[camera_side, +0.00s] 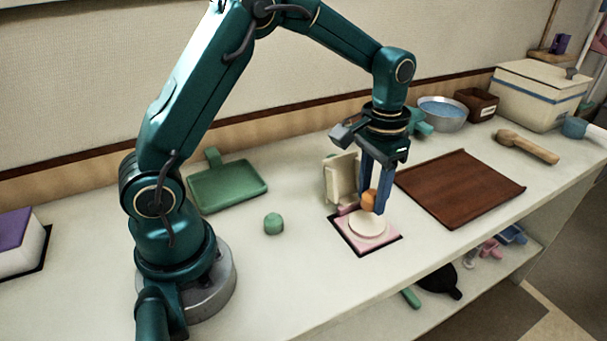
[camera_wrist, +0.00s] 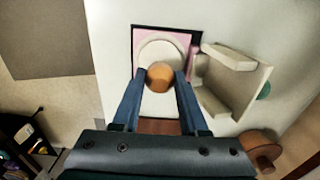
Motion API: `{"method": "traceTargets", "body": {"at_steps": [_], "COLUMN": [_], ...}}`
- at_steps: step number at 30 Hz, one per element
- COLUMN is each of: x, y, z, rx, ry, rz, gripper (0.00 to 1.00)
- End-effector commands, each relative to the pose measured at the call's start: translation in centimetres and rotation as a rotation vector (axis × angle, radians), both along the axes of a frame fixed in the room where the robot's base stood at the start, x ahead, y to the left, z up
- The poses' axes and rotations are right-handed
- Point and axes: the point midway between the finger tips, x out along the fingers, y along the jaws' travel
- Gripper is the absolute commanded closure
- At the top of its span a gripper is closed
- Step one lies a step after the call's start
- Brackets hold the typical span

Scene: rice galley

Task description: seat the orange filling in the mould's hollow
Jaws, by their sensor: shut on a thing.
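The orange filling (camera_side: 369,200) is a small rounded lump held between the blue fingers of my gripper (camera_side: 377,200). It also shows in the wrist view (camera_wrist: 160,75), between the fingertips (camera_wrist: 157,80). The mould (camera_side: 368,226) is a pink square base on a dark-edged mat, with a pale round piece on it. A raised cream part (camera_side: 341,178) stands at its back. In the wrist view the filling overlaps the pale round (camera_wrist: 153,50). In the side view it is just above the round's back edge; I cannot tell whether they touch. Any hollow is hard to make out.
A green lump (camera_side: 273,224) sits to the left, with a green tray (camera_side: 228,186) behind it. A brown board (camera_side: 460,188) lies to the right. A bowl of blue liquid (camera_side: 442,113), a wooden spoon (camera_side: 527,146) and a cream box (camera_side: 540,94) stand further right.

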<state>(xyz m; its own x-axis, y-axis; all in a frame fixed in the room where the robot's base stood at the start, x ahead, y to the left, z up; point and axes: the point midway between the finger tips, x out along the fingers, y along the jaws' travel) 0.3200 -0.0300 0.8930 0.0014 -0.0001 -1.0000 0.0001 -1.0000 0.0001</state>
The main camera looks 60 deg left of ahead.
Motion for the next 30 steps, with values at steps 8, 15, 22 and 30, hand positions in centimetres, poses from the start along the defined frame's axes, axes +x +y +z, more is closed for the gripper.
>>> {"method": "traceTargets", "body": {"at_steps": [8,15,22,30], "x": [0.0,0.0,0.0,0.0], "y": [0.0,0.0,0.0,0.0], "z": [0.0,-0.1,-0.9,-2.0], "rx": [0.0,0.0,0.0,0.0], "ry": [0.0,0.001,0.002,0.003], "rz": [0.0,0.0,0.0,0.0], "gripper": [1.0,1.0,1.0,1.0]}}
